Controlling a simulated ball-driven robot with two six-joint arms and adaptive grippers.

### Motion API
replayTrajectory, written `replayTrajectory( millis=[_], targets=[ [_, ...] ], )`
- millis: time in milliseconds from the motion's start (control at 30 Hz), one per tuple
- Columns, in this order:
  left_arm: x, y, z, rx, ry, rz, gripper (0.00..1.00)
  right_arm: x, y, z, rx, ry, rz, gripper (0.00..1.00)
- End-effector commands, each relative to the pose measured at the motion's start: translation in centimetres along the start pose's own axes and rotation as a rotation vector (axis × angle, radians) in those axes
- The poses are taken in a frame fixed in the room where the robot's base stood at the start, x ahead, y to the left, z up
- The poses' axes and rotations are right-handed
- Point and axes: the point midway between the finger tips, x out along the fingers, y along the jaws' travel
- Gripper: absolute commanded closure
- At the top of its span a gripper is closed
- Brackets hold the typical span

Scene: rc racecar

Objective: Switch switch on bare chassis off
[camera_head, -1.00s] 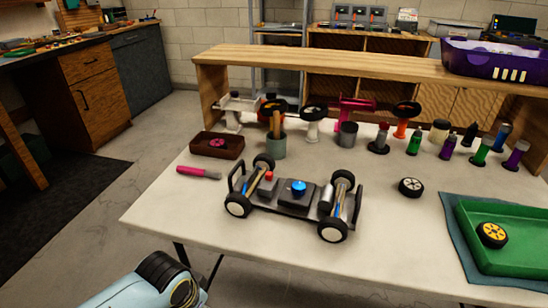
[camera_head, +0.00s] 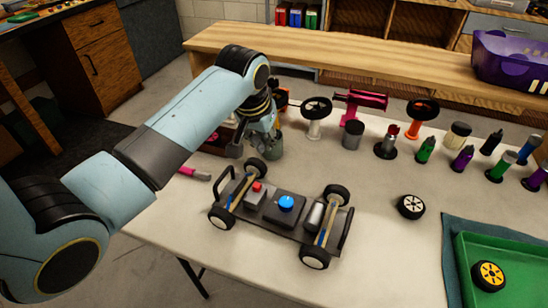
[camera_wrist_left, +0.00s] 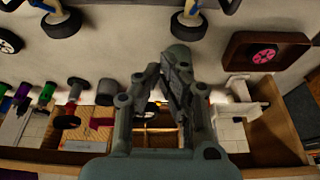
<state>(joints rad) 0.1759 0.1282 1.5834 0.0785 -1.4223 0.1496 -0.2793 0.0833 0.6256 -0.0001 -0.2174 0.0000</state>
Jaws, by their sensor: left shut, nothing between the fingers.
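The bare chassis (camera_head: 272,224) stands on the white table in the head view, on black wheels with white hubs. It carries a small grey block with a red button-like part (camera_head: 257,186) and a dark box with a blue round knob (camera_head: 286,202). I cannot tell which part is the switch or its state. My left gripper (camera_head: 258,147) is shut and empty, beyond the chassis's far left end and apart from it. In the left wrist view my left gripper (camera_wrist_left: 168,68) points toward the chassis side, where two wheels (camera_wrist_left: 187,25) show at the top edge. My right gripper is not in view.
A pink-handled tool (camera_head: 195,173) lies left of the chassis. A loose wheel (camera_head: 411,206) and a green tray (camera_head: 505,265) are to the right. Several bottles (camera_head: 426,150) and holders line the back, below a wooden shelf (camera_head: 380,75). The table in front of the chassis is clear.

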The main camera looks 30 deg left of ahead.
Motion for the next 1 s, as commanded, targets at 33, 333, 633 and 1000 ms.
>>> replayTrajectory(
  millis=[33,333,633,1000],
  targets=[
    [0.1,0.0,0.0,-0.001,-0.003,0.0,1.0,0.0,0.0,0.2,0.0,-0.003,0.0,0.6],
    [0.2,0.0,0.1,-0.001,-0.002,0.0,1.0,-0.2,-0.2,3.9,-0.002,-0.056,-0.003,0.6],
    [4.6,0.0,0.1,-0.002,-0.004,0.0,1.0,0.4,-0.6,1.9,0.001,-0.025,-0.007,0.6],
    [9.3,0.0,1.7,0.0,-0.003,0.0,1.0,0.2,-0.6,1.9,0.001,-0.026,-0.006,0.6]
  ],
)
